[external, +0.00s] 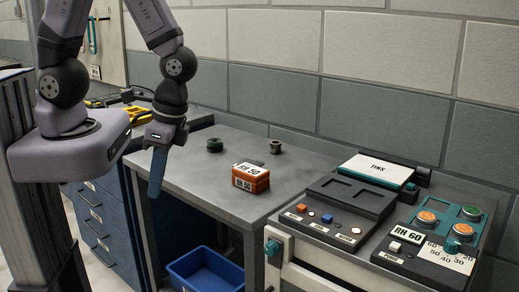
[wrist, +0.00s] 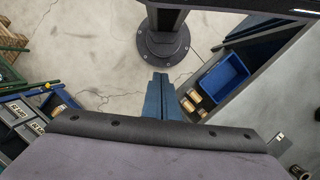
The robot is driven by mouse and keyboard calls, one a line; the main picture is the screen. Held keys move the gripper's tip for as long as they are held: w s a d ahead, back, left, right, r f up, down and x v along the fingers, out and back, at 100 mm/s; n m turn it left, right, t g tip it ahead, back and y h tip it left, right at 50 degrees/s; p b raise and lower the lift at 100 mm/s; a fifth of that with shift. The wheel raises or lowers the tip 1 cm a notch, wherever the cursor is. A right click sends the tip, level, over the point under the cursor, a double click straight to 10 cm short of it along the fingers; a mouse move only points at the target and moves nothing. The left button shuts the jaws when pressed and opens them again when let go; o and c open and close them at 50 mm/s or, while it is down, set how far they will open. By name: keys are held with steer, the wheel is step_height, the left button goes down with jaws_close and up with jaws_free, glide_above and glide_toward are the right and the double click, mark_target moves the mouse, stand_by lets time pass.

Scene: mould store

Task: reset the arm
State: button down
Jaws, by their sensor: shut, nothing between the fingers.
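My gripper (external: 157,172) hangs pointing down in the external view, in front of the left end of the grey worktop (external: 205,170). Its blue fingers are together with nothing between them. In the wrist view the gripper (wrist: 160,78) also shows shut and empty, above the concrete floor. My arm is bent, with the forearm coming down from the top of the picture.
A control panel (external: 340,222) is at the right. A blue bin (external: 205,272) sits below. Blue drawers (external: 100,225) stand at the left.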

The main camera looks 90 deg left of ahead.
steer(key=w+a+r+n+t, duration=0.1)
steer(key=w+a+r+t, duration=0.2)
steer(key=a+r, duration=0.1)
steer(key=shift+w+r+b, duration=0.3)
steer(key=shift+w+b, duration=0.1)
steer(key=shift+b, duration=0.05)
step_height(320, 180, down, 28)
steer(key=b, duration=2.8)
steer(key=shift+f, duration=0.2)
